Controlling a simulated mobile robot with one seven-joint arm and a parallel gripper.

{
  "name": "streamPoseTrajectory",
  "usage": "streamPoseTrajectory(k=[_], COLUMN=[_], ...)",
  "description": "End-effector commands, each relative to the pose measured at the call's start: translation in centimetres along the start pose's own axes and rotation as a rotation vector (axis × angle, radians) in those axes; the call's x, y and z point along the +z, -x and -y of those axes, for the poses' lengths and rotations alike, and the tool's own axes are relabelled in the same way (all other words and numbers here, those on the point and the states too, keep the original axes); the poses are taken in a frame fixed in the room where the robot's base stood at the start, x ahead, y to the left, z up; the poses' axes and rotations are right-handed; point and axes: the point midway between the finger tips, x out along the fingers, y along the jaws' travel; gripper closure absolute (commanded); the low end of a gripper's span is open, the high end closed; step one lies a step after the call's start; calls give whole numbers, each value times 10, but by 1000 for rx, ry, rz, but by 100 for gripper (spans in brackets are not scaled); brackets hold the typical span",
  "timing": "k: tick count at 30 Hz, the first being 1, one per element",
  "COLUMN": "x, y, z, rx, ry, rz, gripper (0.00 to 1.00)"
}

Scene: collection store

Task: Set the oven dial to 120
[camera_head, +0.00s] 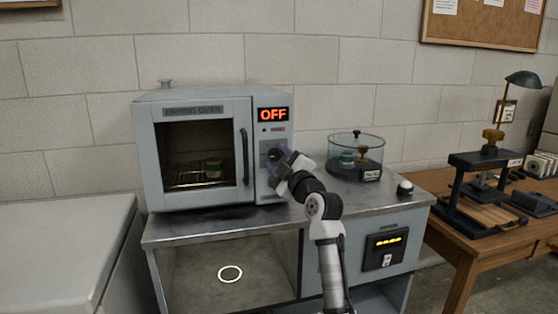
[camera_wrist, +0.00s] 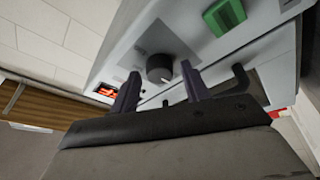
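The grey drying oven (camera_head: 202,93) stands on a metal-topped bench, its door shut. Its display (camera_head: 272,115) reads OFF in orange-red. The black round dial (camera_head: 273,154) is on the control panel right of the door, partly hidden by my gripper (camera_head: 284,163). In the wrist view the dial (camera_wrist: 159,68) shows between the two purple fingertips of my gripper (camera_wrist: 160,72). The fingers are apart, one on each side of the dial, with visible gaps. I cannot tell whether the tips reach around it. The dial's scale marks are too small to read.
A green switch (camera_wrist: 224,15) sits near the dial. The black door handle (camera_head: 245,157) is just left of the panel. A glass desiccator (camera_head: 356,153) stands right of the oven on the bench. A wooden table (camera_head: 480,235) with a press is farther right.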

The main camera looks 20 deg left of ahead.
Motion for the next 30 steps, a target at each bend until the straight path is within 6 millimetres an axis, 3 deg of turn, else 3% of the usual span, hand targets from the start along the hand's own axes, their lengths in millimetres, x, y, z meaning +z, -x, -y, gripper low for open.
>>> streamPoseTrajectory(k=[1,9,20,30], x=[0,0,0,-2], y=[0,0,0,0], z=[0,0,1,2], rx=[0,0,24,104], ry=[0,0,-70,-320], rz=[0,0,3,17], gripper=[61,93,93,93])
